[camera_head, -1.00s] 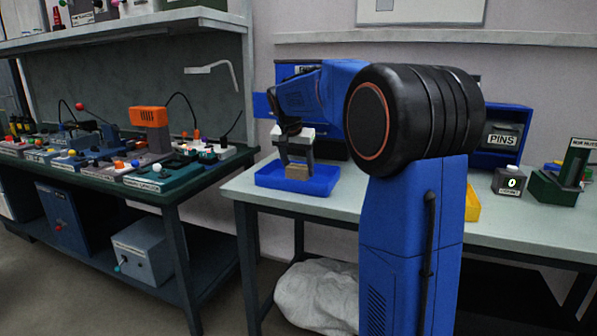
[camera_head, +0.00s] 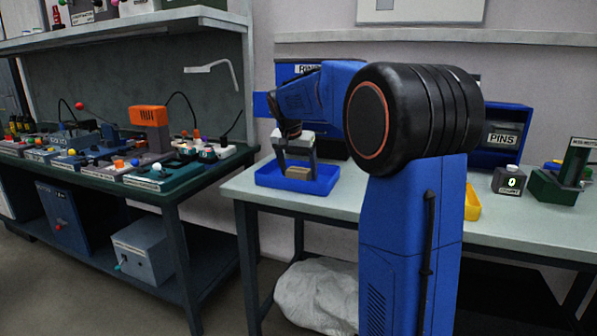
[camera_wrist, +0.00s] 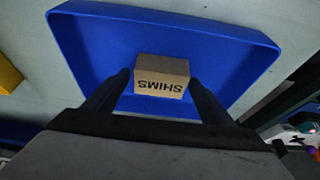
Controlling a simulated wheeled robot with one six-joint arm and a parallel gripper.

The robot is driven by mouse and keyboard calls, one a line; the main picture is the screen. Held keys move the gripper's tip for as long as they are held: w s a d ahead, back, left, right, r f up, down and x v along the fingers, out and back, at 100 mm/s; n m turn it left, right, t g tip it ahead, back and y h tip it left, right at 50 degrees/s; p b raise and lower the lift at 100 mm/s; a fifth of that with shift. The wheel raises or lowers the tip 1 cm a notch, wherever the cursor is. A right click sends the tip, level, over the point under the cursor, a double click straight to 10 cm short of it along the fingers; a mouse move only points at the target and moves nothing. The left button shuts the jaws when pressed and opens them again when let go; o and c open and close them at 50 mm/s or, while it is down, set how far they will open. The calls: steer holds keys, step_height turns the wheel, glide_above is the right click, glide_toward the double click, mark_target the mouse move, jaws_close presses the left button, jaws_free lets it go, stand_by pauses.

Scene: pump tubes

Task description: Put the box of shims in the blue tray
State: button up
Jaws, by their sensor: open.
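The box of shims (camera_wrist: 162,76) is a small tan cardboard box with its SHIMS label upside down in the wrist view. It sits inside the blue tray (camera_wrist: 85,45), near the middle. In the head view the box (camera_head: 298,174) shows low inside the tray (camera_head: 272,180), on the light bench. My gripper (camera_wrist: 160,84) is open, with one dark finger on each side of the box and gaps beside it. In the head view my gripper (camera_head: 298,165) points down over the tray. Whether the box rests fully flat is hard to tell.
A yellow bin (camera_head: 472,205) and a blue PINS bin (camera_head: 503,135) stand right of my arm. A counter box (camera_head: 509,181) and a green fixture (camera_head: 560,185) are farther right. A dark green bench (camera_head: 165,190) with several devices stands at left.

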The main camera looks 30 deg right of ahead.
steer(key=v, duration=1.2)
steer(key=s+a+f+n+t+y, duration=0.1)
steer(key=s+a+f+n, duration=0.3)
steer(key=s, duration=0.6)
steer(key=s+a+f+n+y, duration=0.15)
steer(key=s+a+f, duration=0.35)
steer(key=s, duration=0.5)
steer(key=s+a+f+n, duration=0.2)
steer(key=s+a+f, duration=0.1)
steer(key=s+f, duration=0.4)
steer(key=s+a+f+n+t, duration=0.1)
steer(key=s+a+f+n, duration=0.2)
steer(key=s+f, duration=0.5)
steer(key=s+y, duration=0.1)
steer(key=s, duration=0.1)
steer(key=shift+s+a+f, duration=0.25)
steer(key=shift+s+a, duration=0.1)
steer(key=shift+c, duration=0.7)
